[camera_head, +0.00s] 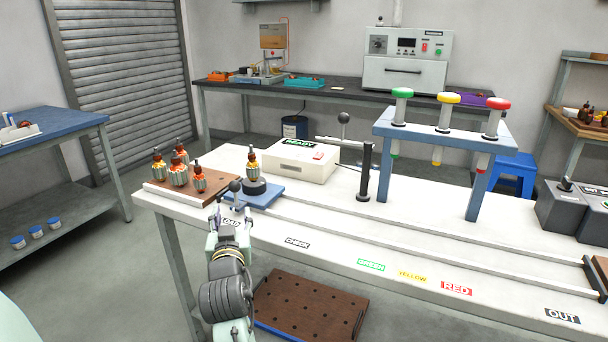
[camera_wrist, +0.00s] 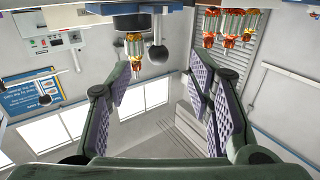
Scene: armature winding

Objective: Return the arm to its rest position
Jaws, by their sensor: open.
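My gripper (camera_head: 231,221) is at the front edge of the white table, by the LOAD label (camera_head: 231,223). In the wrist view, which appears upside down, its two padded fingers (camera_wrist: 160,88) are spread apart with nothing between them. An armature (camera_head: 253,168) stands upright on a black holder on a blue plate (camera_head: 265,199), beyond the gripper; it also shows in the wrist view (camera_wrist: 134,46). A ball-topped lever (camera_head: 235,187) stands beside it, apart from the fingers in the wrist view (camera_wrist: 158,54).
Several armatures (camera_head: 178,174) stand on a brown board (camera_head: 212,196) at the left. A white READY box (camera_head: 300,163), a black post with a bar (camera_head: 366,172) and a blue rack of coloured plungers (camera_head: 448,131) are farther right. A perforated brown board (camera_head: 310,305) lies below the table.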

